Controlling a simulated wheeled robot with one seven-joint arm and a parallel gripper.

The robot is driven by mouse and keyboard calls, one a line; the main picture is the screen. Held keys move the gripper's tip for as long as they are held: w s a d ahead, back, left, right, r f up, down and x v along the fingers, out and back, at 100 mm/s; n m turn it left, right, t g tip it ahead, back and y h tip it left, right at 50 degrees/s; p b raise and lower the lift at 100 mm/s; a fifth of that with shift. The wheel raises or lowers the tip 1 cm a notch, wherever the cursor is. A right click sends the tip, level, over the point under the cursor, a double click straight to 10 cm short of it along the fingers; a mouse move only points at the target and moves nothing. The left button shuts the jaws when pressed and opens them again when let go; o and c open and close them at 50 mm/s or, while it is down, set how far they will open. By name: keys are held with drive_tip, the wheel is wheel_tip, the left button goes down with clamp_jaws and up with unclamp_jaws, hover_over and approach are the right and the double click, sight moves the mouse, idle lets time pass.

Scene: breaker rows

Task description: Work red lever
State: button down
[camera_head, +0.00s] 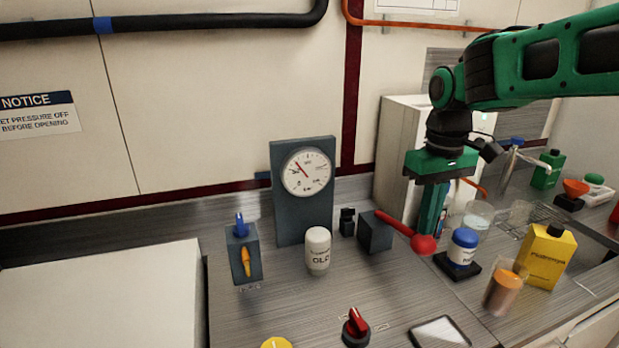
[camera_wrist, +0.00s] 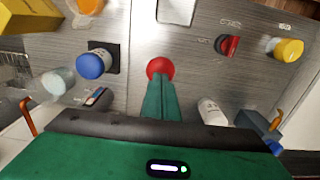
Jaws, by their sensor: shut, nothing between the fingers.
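The red lever (camera_head: 398,228) sticks out from a dark block (camera_head: 375,232) on the bench and ends in a red ball knob. In the wrist view the red ball (camera_wrist: 160,67) shows just beyond my fingertips, and the rest of the lever is hidden. My gripper (camera_head: 430,230) points down at the ball end, its green fingers together with nothing between them. In the wrist view the closed fingertips (camera_wrist: 158,82) overlap the ball's near edge. I cannot tell whether they touch it.
A blue-capped jar (camera_head: 463,246) on a black pad stands right of the ball. A white bottle (camera_head: 318,250) and a gauge panel (camera_head: 305,190) stand left of the block. A red rotary knob (camera_head: 355,328) is in front. A yellow container (camera_head: 545,257) stands farther right.

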drive_tip(key=shift+f, duration=2.3)
drive_tip(key=shift+r, duration=2.35)
drive_tip(key=shift+r, duration=2.5)
